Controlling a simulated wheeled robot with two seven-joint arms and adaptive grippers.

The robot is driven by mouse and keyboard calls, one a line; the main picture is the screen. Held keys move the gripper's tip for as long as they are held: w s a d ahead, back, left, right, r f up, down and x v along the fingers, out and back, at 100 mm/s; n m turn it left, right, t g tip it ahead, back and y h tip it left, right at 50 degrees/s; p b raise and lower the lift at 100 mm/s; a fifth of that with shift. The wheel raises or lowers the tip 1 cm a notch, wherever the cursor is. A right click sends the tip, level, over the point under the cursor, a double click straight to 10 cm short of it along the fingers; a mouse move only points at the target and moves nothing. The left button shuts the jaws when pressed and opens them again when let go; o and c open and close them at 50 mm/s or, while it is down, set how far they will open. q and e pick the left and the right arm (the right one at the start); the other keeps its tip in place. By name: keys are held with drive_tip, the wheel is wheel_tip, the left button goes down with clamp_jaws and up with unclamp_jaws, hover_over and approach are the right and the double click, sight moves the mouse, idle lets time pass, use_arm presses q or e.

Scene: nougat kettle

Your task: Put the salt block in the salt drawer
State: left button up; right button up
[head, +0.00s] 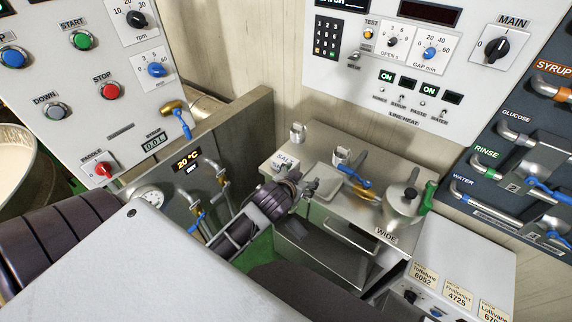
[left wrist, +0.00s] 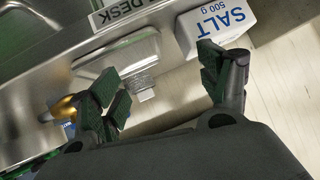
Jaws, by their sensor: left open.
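The salt block (left wrist: 222,22) is a white box with blue "SALT 500 g" lettering, at the top of the left wrist view. Its blue lettering also shows in the head view, on the white block (head: 286,161) at the left of the steel counter. My left gripper (left wrist: 166,84) is open and empty. The block is beyond its right finger, and no grip on it shows. In the head view my left gripper (head: 306,188) is just below and right of the block, over the counter's left part. I cannot tell which drawer is the salt drawer. My right gripper is not in view.
A bar handle (head: 349,236) and a "WIDE" label (head: 385,236) are on the front. Taps (head: 215,168) stand left of my arm.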

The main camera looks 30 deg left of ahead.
use_arm(q)
drive_tip(key=w+d+r+m+t+h, duration=0.25)
drive_tip(key=w+r+t, duration=0.25)
drive_tip(key=r, duration=0.4)
drive_tip(key=w+d+r+m+t+h, duration=0.1)
drive_tip(key=w+d+r+t+h, duration=0.25)
drive_tip(key=r, duration=0.55)
drive_tip(key=d+r+m+g+h, duration=0.4)
drive_tip(key=d+r+m+h, duration=0.3)
drive_tip(key=d+m+h, duration=0.5)
wheel_tip(320, 180, down, 4)
drive_tip(key=s+d+m+g+h, duration=0.1)
drive_tip(key=s+d+m+g, duration=0.2)
drive_tip(key=m+g, duration=0.55)
drive_tip(key=w+a+f+g+y, duration=0.1)
drive_tip(key=a+f+g+y, duration=0.4)
drive_tip(key=a+f+y, duration=0.4)
drive_tip(key=a+f+n+g+y, duration=0.1)
drive_tip(key=a+n+y, duration=0.4)
drive_tip(key=a, duration=1.6)
drive_tip(key=g+y, duration=0.1)
drive_tip(key=y, duration=0.2)
drive_tip(key=shift+w+a+f+n, duration=0.25)
drive_tip(key=shift+w+a+n, duration=0.05)
drive_tip(key=shift+a+n, duration=0.1)
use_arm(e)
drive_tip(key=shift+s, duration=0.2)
use_arm(q)
drive_tip(key=shift+d+f, duration=0.1)
